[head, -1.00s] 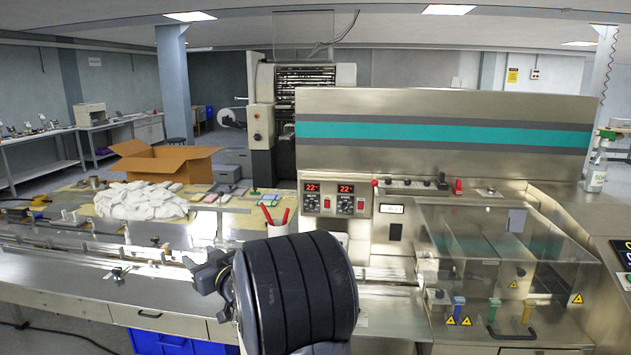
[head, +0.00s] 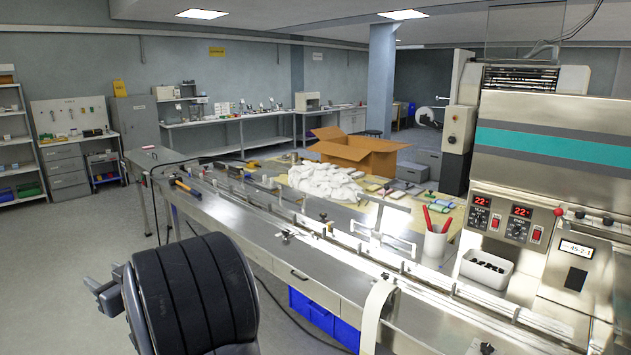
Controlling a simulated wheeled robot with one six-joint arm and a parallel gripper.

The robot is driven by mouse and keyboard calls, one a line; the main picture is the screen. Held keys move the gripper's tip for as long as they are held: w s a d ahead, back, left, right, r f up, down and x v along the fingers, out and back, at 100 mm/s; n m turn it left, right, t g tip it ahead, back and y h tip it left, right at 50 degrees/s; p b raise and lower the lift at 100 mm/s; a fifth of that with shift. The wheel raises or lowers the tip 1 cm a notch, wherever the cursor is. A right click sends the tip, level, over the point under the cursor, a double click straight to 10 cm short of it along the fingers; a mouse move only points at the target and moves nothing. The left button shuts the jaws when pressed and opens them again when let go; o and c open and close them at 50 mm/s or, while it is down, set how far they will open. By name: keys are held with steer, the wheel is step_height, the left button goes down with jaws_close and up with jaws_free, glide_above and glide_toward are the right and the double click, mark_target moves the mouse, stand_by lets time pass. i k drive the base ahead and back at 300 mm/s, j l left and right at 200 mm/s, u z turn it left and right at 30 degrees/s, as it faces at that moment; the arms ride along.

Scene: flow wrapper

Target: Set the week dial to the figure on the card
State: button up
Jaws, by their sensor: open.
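My gripper (head: 103,294) shows at the lower left beside my large dark arm link, which hides part of it. It is open and empty, out over the floor, apart from the machine and the bench. I cannot make out a week dial for certain. A small white display (head: 576,249) on the machine's front panel at the right carries a short figure that seems to start with 45. Below it is a dark rectangular opening (head: 575,279). I cannot pick out the card with the figure in this view.
A long steel conveyor bench (head: 330,263) runs across the middle. Two red-lit controllers (head: 499,219) are on the machine. Floor at left is clear.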

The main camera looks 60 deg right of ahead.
mark_target(578, 214)
steer(key=l+u, duration=0.1)
steer(key=u, duration=0.3)
steer(key=k+u, duration=0.1)
steer(key=u, duration=0.3)
steer(key=l+u, duration=0.1)
steer(key=u, duration=0.35)
steer(key=k+u, duration=0.15)
steer(key=u, duration=0.25)
steer(key=k+u, duration=0.25)
steer(key=k, duration=0.2)
steer(key=z, duration=0.6)
steer(key=k+l+z, duration=0.1)
steer(key=z, duration=0.55)
steer(key=l+z, duration=0.1)
steer(key=z, duration=1.15)
steer(key=l+z, duration=0.15)
steer(key=z, duration=1.1)
steer(key=i+l+z, duration=0.1)
steer(key=z, duration=1.15)
steer(key=i, duration=0.05)
